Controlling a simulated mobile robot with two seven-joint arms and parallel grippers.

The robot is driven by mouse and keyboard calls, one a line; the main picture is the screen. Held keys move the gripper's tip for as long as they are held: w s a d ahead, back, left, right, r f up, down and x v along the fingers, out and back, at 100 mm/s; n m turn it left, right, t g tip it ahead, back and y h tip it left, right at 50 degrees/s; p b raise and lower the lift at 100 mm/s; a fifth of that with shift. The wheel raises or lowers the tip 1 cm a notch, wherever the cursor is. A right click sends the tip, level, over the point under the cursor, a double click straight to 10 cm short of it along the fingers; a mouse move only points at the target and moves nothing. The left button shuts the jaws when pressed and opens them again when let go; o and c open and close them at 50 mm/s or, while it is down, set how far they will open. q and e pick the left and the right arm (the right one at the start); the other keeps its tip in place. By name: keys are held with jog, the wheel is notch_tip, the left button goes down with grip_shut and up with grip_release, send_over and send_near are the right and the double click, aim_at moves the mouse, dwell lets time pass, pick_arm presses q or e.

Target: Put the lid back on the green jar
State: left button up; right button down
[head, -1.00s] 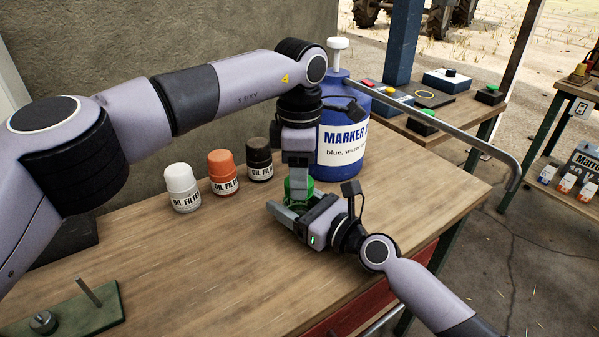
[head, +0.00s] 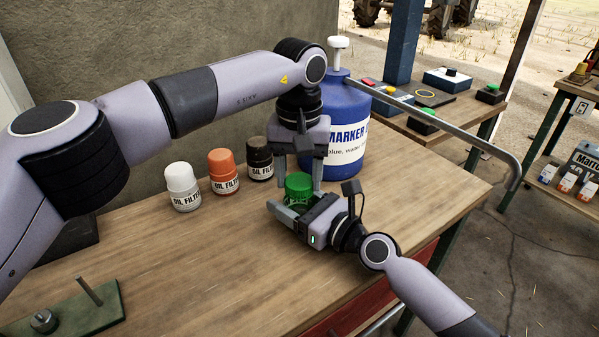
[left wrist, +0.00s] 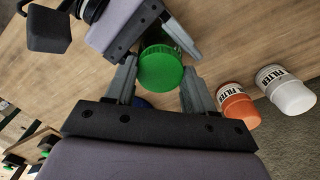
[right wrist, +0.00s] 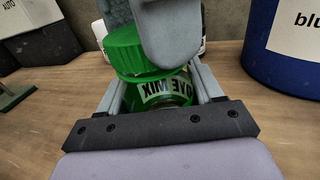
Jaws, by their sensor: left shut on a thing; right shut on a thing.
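The green jar (right wrist: 165,92) stands on the bench with a printed label, mostly hidden by my grippers in the head view. My right gripper (head: 293,206) is shut around its body from the side. The ribbed green lid (head: 299,183) is on top of the jar's mouth; it also shows from above in the left wrist view (left wrist: 160,68) and looks slightly tilted in the right wrist view (right wrist: 125,50). My left gripper (head: 302,178) points down from above and is shut on the lid, one finger on each side. I cannot tell whether the lid is fully seated.
White (head: 183,187), orange (head: 223,172) and dark (head: 260,159) oil filter cans stand left of the jar. A large blue marker container (head: 345,125) stands close behind. A green plate with a peg (head: 85,308) lies at the front left. The bench's front middle is clear.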

pick_arm(q)
jog(key=m, duration=0.4)
jog(key=shift+m, duration=0.3)
jog(key=o, duration=1)
jog(key=shift+r, duration=0.1)
jog(key=shift+r, duration=2.15)
jog(key=shift+c, duration=0.4)
